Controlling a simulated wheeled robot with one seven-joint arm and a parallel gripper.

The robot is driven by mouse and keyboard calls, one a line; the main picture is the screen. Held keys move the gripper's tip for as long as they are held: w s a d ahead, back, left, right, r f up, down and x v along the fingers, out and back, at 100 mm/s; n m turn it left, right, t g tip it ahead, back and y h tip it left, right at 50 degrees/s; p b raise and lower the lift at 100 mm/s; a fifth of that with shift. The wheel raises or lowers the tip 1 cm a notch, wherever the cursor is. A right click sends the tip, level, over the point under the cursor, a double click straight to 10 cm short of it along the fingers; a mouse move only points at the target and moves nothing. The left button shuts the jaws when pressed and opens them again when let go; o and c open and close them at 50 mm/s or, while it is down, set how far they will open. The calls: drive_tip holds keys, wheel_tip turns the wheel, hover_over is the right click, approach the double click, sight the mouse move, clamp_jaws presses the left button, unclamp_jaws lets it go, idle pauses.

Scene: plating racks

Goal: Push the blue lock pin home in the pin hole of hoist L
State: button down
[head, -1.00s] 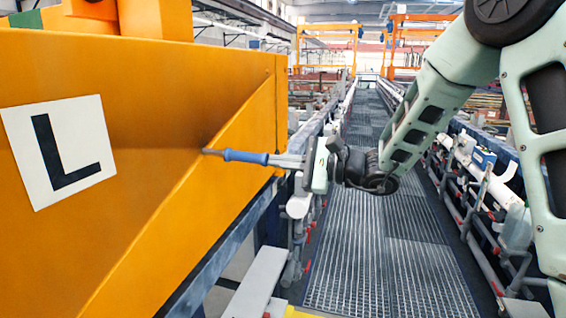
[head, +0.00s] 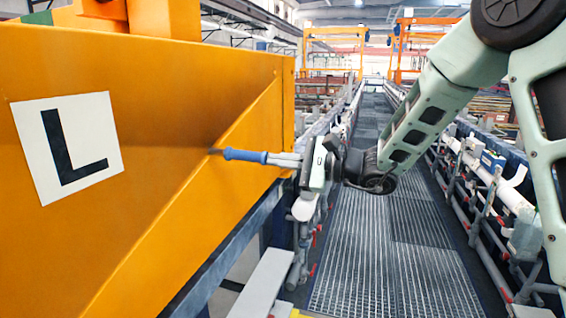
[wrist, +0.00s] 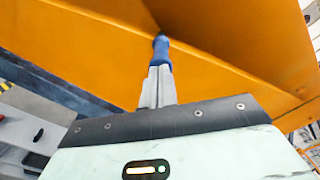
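The orange side of hoist L (head: 180,110) fills the left of the head view, with a white L plate (head: 68,150) on it. The blue lock pin (head: 244,156) lies roughly level, its grey tip at the orange face beside the sloping edge. My gripper (head: 274,159) is shut on the pin's right end. The wrist view also shows the blue pin (wrist: 161,50) between the fingers (wrist: 157,86), pointing at the orange metal (wrist: 85,50). The pin hole itself is hidden, and I cannot tell how deep the tip is.
A grated walkway (head: 365,240) runs away down the middle. Pipes and rails (head: 490,190) line its right side. A grey ledge (head: 262,285) sits below the hoist. Orange gantries (head: 335,35) stand far off.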

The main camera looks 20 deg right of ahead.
sight(263, 159)
drive_tip(key=shift+b+x, duration=1.05)
drive_tip(key=shift+x, duration=1.05)
drive_tip(key=b+v, duration=0.8)
drive_tip(key=v, duration=1.2)
drive_tip(key=s+a+f+n+g+h, duration=0.4)
drive_tip(key=s+a+f+n+g, duration=0.6)
drive_tip(key=s+a+f, duration=0.55)
drive_tip(key=s+a+f+n+h, duration=0.2)
drive_tip(key=s+f+n+h, duration=0.6)
drive_tip(key=s+n+h, duration=0.2)
drive_tip(key=n, duration=0.2)
drive_tip(key=shift+n+g, duration=0.3)
